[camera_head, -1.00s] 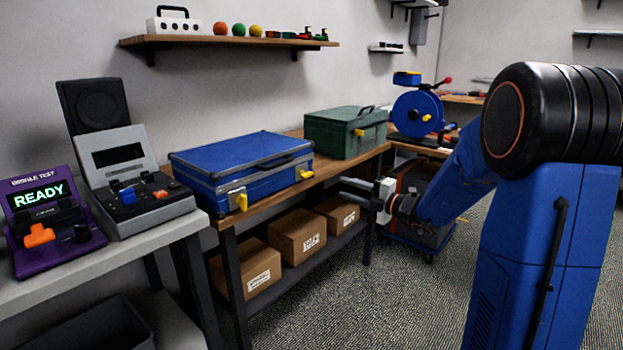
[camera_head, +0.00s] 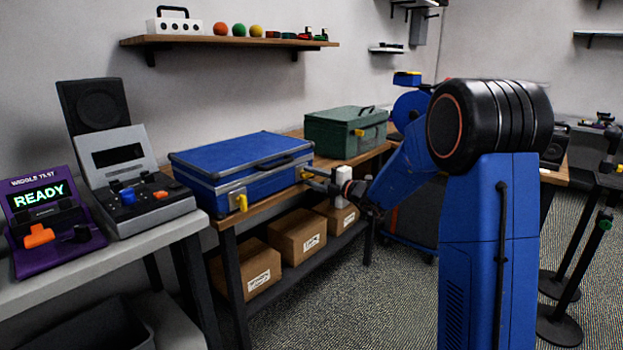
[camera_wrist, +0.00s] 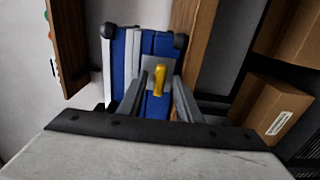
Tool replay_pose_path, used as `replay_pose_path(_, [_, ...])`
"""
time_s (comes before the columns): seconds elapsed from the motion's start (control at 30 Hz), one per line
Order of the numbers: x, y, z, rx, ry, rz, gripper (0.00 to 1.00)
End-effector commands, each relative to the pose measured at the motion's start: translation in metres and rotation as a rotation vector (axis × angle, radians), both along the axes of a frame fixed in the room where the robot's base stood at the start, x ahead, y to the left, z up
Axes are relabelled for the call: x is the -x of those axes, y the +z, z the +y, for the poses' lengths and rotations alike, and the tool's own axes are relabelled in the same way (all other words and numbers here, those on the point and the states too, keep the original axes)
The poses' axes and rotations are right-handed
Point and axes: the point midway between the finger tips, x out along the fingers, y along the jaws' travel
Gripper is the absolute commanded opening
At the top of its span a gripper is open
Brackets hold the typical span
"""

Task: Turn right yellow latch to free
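The blue case (camera_head: 240,168) lies closed on the wooden bench, with two yellow latches on its front. The right yellow latch (camera_head: 306,175) is partly covered by my gripper (camera_head: 309,180) in the head view. In the wrist view this latch (camera_wrist: 159,80) stands on a grey plate and lies between my two fingers. The fingers are apart, one on each side of it. I cannot tell whether they touch it. The left yellow latch (camera_head: 242,202) hangs at the case's left front corner, clear of my gripper.
A green case (camera_head: 345,135) stands farther along the bench (camera_head: 262,208). Cardboard boxes (camera_head: 297,234) sit on the shelf below. A grey table with the purple tester (camera_head: 50,225) stands at the left. Posts (camera_head: 580,250) stand on the floor at right.

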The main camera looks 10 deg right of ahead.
Motion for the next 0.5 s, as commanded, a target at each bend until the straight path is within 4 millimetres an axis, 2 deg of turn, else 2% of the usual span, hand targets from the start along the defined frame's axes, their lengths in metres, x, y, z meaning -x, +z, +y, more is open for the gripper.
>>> replay_pose_path(0.3, [-0.0024, -0.0001, 0.0018, 0.0, 0.0, 0.0, 0.31])
replay_pose_path(0.33, [-0.0023, -0.0001, 0.0017, 0.0, 0.0, 0.0, 0.29])
replay_pose_path(0.43, [-0.0023, -0.0001, 0.0017, 0.0, 0.0, 0.0, 0.05])
replay_pose_path(0.47, [-0.0023, 0.0, 0.0016, 0.0, 0.0, 0.0, 0.0])
replay_pose_path(0.5, [-0.0023, -0.0001, 0.0016, 0.0, 0.0, 0.0, 0.0])
